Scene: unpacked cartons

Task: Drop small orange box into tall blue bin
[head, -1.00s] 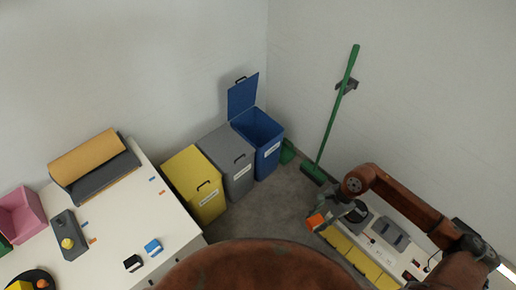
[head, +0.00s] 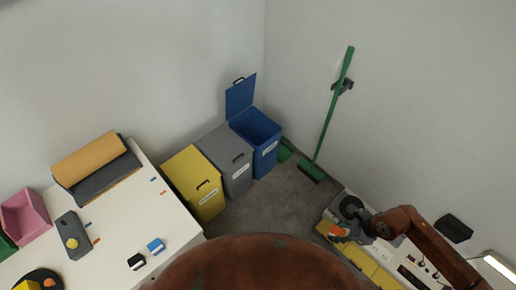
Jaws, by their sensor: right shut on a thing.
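The small orange box (head: 338,230) is held in my right gripper (head: 346,232), over the near-left end of the white and yellow workbench at the lower right. The gripper is shut on it and partly hides it. The tall blue bin (head: 264,158) stands against the back wall near the corner, its lid (head: 240,97) raised and its opening clear. The gripper and box are well to the right of and below the bin in the picture. My left gripper is not in view.
A closed grey bin (head: 228,160) and a closed yellow bin (head: 193,182) stand left of the blue bin. A green broom (head: 329,123) leans on the right wall. A white table (head: 115,215) with several items fills the left. Grey floor (head: 262,208) is clear between.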

